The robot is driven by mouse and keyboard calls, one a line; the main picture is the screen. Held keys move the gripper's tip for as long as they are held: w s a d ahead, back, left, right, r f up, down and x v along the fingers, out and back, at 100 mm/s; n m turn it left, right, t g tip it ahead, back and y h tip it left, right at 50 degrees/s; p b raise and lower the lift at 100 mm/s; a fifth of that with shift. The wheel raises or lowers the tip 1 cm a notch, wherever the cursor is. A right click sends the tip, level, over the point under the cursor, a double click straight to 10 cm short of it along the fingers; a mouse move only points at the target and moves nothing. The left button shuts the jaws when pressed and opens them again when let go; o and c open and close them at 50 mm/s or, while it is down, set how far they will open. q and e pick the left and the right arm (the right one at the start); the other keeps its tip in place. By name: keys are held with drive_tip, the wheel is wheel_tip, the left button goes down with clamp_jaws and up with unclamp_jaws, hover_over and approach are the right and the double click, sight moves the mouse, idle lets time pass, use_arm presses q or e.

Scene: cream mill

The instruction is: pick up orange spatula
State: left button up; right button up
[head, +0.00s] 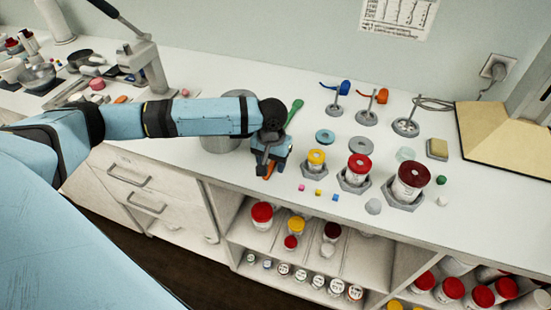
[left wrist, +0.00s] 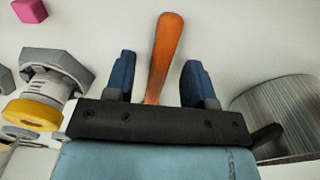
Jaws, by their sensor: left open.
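My left gripper (head: 270,168) is over the counter beside the metal canister, pointing down with its jaws open. In the left wrist view the orange spatula (left wrist: 165,52) shows as a long orange handle lying between the two blue fingers, with a gap on each side. Its lower end is hidden behind the gripper body. In the head view only a small orange piece shows below the gripper. My right gripper is in neither view.
The grey metal canister (left wrist: 280,108) stands close to the right finger. A yellow-lidded jar (head: 317,157) on a grey hexagonal base is nearby, beside red-lidded jars (head: 358,165). A green utensil (head: 294,111) is behind the gripper. Small cubes lie near the counter's front edge.

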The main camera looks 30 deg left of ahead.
use_arm(q)
drive_tip(key=shift+c, duration=0.2)
clamp_jaws()
drive_tip(key=shift+r, duration=0.1)
